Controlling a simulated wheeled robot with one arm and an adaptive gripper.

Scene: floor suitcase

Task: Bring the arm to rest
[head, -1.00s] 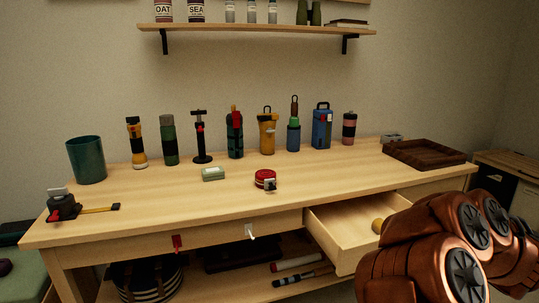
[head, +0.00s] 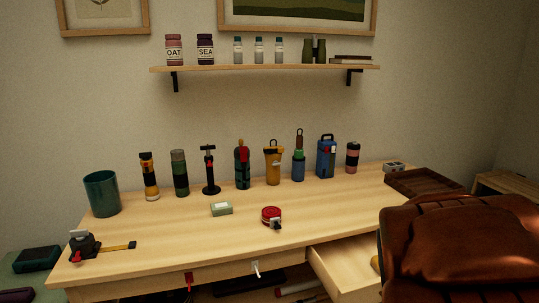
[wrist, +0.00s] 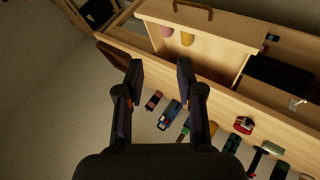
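My gripper (wrist: 161,85) shows in the wrist view with its two dark fingers apart and nothing between them. In the wrist view the drawer (wrist: 200,42) holds a yellow item (wrist: 187,39) and a pink item (wrist: 167,31).
Several flashlight-like items and bottles stand along the desk's back. A green cup (head: 101,194), two tape measures (head: 84,246) (head: 271,216), a small green box (head: 221,209) and a brown tray (head: 425,182) are also on the desk. A shelf (head: 265,69) hangs above.

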